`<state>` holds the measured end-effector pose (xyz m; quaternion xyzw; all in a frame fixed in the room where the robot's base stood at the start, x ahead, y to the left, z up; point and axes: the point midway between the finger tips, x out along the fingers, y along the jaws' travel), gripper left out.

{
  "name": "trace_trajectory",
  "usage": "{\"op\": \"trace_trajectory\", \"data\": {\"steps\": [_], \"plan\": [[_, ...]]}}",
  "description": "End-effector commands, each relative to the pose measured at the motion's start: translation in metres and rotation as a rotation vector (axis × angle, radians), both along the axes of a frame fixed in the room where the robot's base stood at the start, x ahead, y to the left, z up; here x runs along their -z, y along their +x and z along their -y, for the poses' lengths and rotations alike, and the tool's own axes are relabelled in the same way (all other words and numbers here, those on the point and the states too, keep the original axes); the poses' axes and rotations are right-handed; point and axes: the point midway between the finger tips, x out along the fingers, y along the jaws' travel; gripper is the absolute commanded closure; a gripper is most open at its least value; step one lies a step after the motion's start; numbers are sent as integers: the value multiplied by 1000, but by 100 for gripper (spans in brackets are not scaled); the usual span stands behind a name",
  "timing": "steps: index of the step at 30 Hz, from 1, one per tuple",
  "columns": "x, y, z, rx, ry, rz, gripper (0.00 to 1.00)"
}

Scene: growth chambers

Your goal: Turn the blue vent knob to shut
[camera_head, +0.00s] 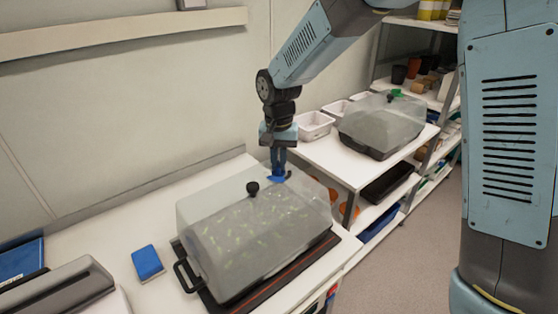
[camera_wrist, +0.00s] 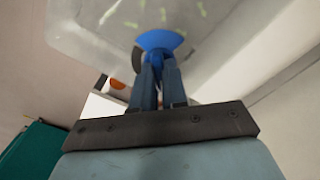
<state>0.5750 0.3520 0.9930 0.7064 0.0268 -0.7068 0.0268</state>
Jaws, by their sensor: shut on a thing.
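The blue vent knob (camera_head: 276,178) sits on top of the clear domed lid (camera_head: 215,245) of the near growth chamber.
A black knob (camera_head: 252,188) stands on the same lid, left of my gripper. A blue sponge (camera_head: 148,262) lies on the bench (camera_head: 110,235) to the left. A second domed chamber (camera_head: 380,125) with a green knob (camera_head: 395,93) stands behind, near white trays (camera_head: 314,124).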

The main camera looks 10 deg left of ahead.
Motion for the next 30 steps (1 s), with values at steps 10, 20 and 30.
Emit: {"op": "trace_trajectory", "data": {"steps": [10, 20, 30], "plan": [[0, 0, 0, -78, 1, 0, 100], [0, 0, 0, -335, 0, 0, 100], [0, 0, 0, -660, 0, 0, 100]]}}
